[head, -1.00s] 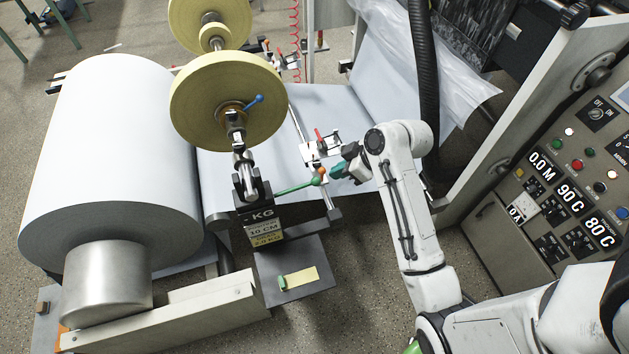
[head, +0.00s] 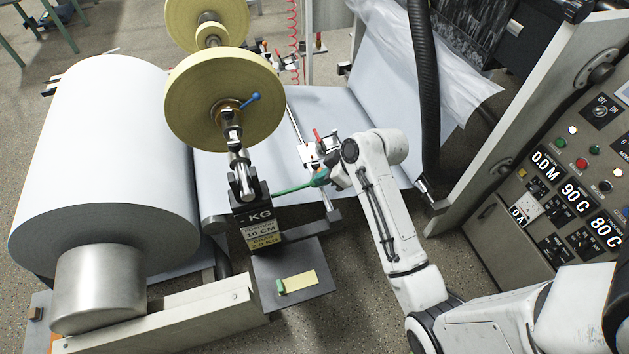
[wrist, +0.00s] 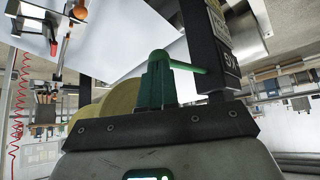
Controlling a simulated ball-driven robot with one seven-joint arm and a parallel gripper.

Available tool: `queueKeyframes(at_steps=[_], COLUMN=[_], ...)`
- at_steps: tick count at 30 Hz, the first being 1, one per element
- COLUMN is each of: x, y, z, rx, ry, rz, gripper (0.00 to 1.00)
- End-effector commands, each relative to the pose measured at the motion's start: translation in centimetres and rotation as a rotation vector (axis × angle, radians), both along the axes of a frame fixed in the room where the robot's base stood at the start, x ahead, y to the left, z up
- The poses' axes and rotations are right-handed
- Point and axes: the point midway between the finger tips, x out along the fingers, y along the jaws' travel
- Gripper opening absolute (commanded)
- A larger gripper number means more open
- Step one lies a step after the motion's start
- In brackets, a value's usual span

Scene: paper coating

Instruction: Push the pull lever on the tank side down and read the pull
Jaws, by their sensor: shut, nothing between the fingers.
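The green pull lever (head: 297,188) sticks out to the right from the black KG box (head: 258,228), rising slightly toward its free end. The box face reads KG, with 10 CM and a smaller yellowish line below it that is hard to read. My gripper (head: 326,178) is at the lever's free end, its fingers shut with nothing between them. In the wrist view the green fingers (wrist: 160,80) are together, and the lever (wrist: 188,67) runs from behind them toward the box (wrist: 222,45). I cannot tell whether they touch. The lever's end is hidden.
A large white roll (head: 105,150) stands at the left, with a yellow roll (head: 225,100) above the box. A dark plate (head: 310,292) bears a yellow pad with a green piece. A white web (head: 380,100) lies behind; a control panel (head: 580,170) stands right.

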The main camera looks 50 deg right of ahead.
Motion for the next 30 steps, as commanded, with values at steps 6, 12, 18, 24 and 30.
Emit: queueKeyframes(at_steps=[6,12,18,24,30], x=[0.1,0.0,0.1,-0.2,-2.3], y=[0.1,0.1,0.1,0.0,-0.6], z=[-0.8,-3.0,-4.2,-3.9,-2.9], rx=[0.002,0.002,0.0,0.001,0.002], ry=[0.0,0.001,-0.001,0.0,0.004], rz=[0.003,0.003,0.001,0.001,-0.002], gripper=[0.0,0.0,0.0,0.0,0.0])
